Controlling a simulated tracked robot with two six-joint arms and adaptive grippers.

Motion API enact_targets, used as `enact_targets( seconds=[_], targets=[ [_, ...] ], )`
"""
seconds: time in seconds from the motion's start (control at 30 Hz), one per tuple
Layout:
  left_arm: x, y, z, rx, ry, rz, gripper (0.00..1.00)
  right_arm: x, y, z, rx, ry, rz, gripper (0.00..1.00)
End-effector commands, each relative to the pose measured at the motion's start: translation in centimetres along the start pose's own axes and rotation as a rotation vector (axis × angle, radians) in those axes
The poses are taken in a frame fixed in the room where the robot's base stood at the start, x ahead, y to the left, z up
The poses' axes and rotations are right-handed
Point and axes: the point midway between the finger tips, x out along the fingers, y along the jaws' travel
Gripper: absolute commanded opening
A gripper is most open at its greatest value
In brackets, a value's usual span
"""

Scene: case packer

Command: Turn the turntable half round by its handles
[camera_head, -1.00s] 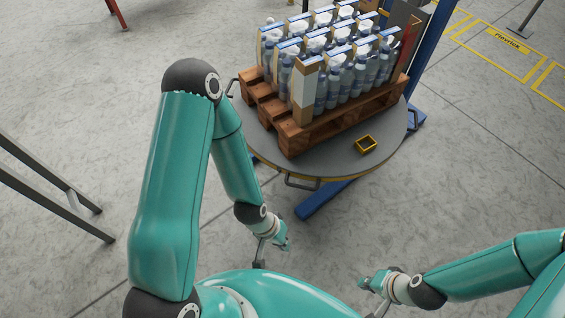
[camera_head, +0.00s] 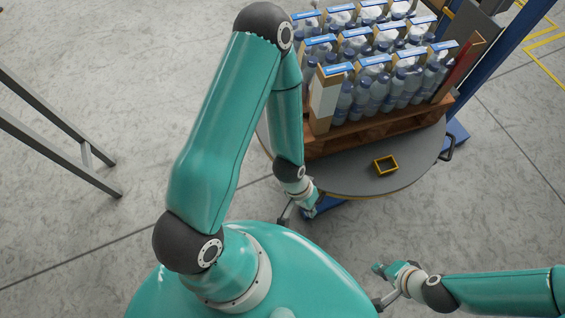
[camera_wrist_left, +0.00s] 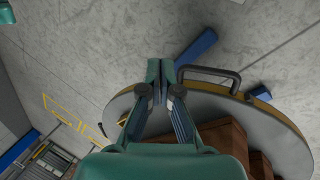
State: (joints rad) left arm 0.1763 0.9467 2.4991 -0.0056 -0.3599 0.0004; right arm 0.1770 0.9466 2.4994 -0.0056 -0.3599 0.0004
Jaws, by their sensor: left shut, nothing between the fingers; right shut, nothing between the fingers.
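The turntable (camera_head: 345,180) is a round grey disc with a yellow edge and dark bar handles on its rim. One handle (camera_head: 447,149) shows at its right side in the head view. Another handle (camera_wrist_left: 212,74) shows in the left wrist view, just right of my left gripper's fingertips (camera_wrist_left: 160,66). My left gripper (camera_head: 311,209) is shut and empty at the near left rim; I cannot tell whether it touches that handle. The left arm hides the left part of the disc. My right gripper (camera_head: 378,268) is shut and empty, low and apart from the turntable.
A wooden pallet (camera_head: 365,138) carrying several bottle packs (camera_head: 375,95) stands on the turntable. A small yellow frame (camera_head: 386,165) lies on the disc. A blue post (camera_head: 505,65) stands behind at right. Grey metal legs (camera_head: 60,150) are at left. Floor at lower right is free.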

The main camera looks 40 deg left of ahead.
Motion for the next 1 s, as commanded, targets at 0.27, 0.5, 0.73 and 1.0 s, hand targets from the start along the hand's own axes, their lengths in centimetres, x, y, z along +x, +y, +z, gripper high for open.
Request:
enact_targets(
  seconds=[0.27, 0.5, 0.73, 1.0],
  targets=[
    [1.7, -3.7, -1.6, -0.172, -0.028, -0.016, 0.00, 2.5, 0.9, -0.1, -0.001, 0.001, 0.000, 0.00],
    [4.0, -14.5, -5.0, -0.816, -0.142, 0.025, 0.00, 9.5, 3.4, -0.1, 0.000, 0.000, 0.000, 0.00],
    [1.1, -23.4, -7.0, -1.392, -0.253, 0.237, 0.00, 15.1, 5.5, -0.1, 0.000, 0.000, 0.000, 0.00],
    [-2.3, -26.6, -7.4, -1.611, -0.311, 0.396, 0.00, 17.0, 6.1, -0.2, -0.001, 0.001, 0.000, 0.00]
  ],
)
